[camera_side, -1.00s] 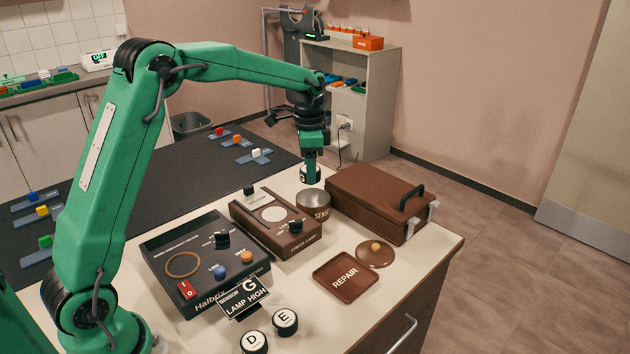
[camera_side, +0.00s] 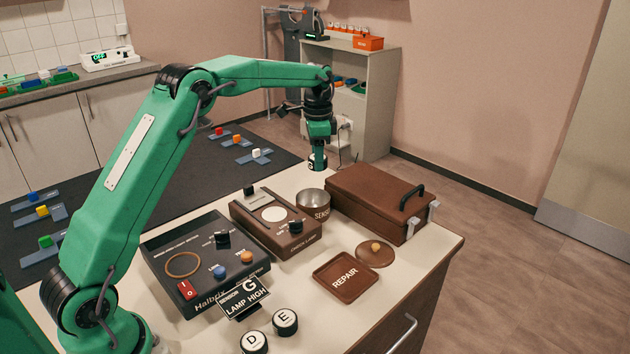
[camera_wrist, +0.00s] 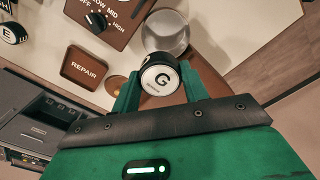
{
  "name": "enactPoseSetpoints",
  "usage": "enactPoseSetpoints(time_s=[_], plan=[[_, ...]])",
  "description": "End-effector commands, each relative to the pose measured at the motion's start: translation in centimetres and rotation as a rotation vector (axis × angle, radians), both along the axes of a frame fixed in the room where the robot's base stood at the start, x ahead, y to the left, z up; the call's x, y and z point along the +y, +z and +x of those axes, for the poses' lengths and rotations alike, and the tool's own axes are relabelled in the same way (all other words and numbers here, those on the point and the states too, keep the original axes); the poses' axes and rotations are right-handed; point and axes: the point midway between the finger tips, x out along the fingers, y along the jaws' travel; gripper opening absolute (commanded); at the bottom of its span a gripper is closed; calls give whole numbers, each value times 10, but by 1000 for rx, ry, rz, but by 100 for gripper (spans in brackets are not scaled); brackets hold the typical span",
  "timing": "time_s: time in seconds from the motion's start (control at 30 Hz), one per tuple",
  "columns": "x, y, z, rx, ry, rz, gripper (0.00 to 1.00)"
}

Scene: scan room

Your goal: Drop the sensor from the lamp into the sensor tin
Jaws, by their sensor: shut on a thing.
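My gripper (camera_side: 318,155) is shut on a round sensor (camera_wrist: 160,79) with a black side and a white top marked G. The sensor also shows as a small disc in the side view (camera_side: 317,163). In the side view it is above and slightly behind the round metal sensor tin (camera_side: 313,204). In the wrist view the tin (camera_wrist: 168,32) shows just beyond the sensor. No sensor shows in the visible part of the tin. The brown lamp box (camera_side: 277,228), with its pale round plate, stands left of the tin.
A brown case (camera_side: 370,203) stands right of the tin. A brown REPAIR tray (camera_side: 346,277) and a round lid (camera_side: 375,254) lie in front. A dark control box (camera_side: 205,262), a card reading "SENSOR G LAMP HIGH" (camera_side: 244,298) and sensors D (camera_side: 254,342) and E (camera_side: 285,321) are nearer.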

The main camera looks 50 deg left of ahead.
Motion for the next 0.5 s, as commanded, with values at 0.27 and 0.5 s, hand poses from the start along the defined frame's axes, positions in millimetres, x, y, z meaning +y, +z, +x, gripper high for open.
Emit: enactPoseSetpoints(time_s=[0.27, 0.5], plan=[[0, -18, 0, 1, 0, 0, 19], [0, -40, -1, 3, 0, 0, 19]])
